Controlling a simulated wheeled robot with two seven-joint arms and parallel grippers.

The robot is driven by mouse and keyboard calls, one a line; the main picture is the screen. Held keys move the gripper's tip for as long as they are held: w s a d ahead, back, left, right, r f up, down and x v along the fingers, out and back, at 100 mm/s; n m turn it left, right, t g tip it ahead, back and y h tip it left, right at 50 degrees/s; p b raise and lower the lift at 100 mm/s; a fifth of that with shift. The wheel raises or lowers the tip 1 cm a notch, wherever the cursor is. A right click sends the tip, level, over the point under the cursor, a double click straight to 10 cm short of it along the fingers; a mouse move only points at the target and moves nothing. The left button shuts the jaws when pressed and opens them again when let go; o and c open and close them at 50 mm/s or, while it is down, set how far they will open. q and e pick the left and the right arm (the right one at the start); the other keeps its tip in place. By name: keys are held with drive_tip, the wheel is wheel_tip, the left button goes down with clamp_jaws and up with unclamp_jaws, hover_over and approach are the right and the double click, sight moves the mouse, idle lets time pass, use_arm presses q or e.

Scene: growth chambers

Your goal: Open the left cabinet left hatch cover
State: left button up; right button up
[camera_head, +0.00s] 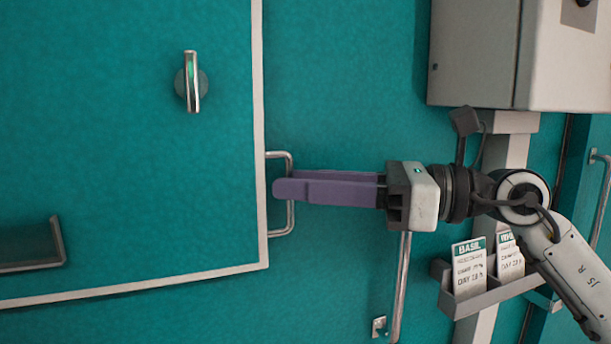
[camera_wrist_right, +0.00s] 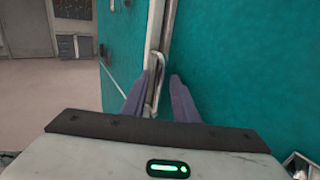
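The teal hatch cover (camera_head: 130,160) with a pale edge fills the left of the head view. A metal D-shaped handle (camera_head: 290,218) stands at its right edge, and a turning lever (camera_head: 191,82) sits upright on its face. My right gripper (camera_head: 285,186) reaches in from the right, its purple fingers level with the handle. In the right wrist view the handle (camera_wrist_right: 157,82) stands upright between the two fingers, which are apart with a gap. I cannot tell whether either finger touches it. Part of the handle is hidden behind the near finger. My left gripper is not in view.
A grey box (camera_head: 478,55) hangs at the upper right. A holder (camera_head: 490,296) with label cards stands below my right wrist, beside a vertical metal bar (camera_head: 402,285). The right wrist view shows open floor (camera_wrist_right: 45,95) to the left.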

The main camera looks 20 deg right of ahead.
clamp_jaws()
idle(1.4)
